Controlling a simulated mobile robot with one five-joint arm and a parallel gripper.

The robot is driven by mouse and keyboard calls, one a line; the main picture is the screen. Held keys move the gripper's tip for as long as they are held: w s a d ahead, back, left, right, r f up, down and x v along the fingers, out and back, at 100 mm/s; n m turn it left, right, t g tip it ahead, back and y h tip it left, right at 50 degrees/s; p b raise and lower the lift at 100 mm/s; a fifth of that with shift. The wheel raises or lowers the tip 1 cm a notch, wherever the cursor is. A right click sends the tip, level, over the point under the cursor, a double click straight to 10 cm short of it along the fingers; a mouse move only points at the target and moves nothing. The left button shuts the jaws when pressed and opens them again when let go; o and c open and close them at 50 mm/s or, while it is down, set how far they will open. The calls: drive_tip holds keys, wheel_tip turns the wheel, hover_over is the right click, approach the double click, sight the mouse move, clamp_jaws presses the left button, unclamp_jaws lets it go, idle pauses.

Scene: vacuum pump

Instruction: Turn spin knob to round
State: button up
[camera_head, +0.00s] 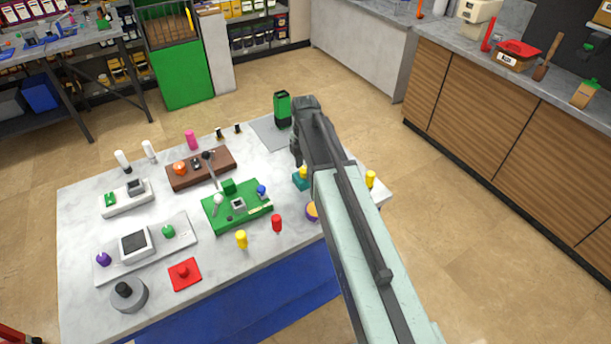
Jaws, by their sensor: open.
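Several knob-like parts are on the marble-topped table, and I cannot tell for sure which is the spin knob. A grey round base with a dark knob (128,291) stands at the front left corner. A purple knob (103,259) and a green knob (168,231) are on a pale panel (185,243). A purple and orange round piece (313,211) is partly hidden by my arm. My arm reaches over the table's right side. My gripper (296,157) points down there, small and dark, open, with no object visible in it.
A green board (218,222) and a brown board (187,181) with small parts fill the table's middle. A red button plate (185,278) is at the front. A green container (282,108) stands at the back. A wooden counter (480,118) is at the right, with free floor between.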

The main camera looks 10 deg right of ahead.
clamp_jaws()
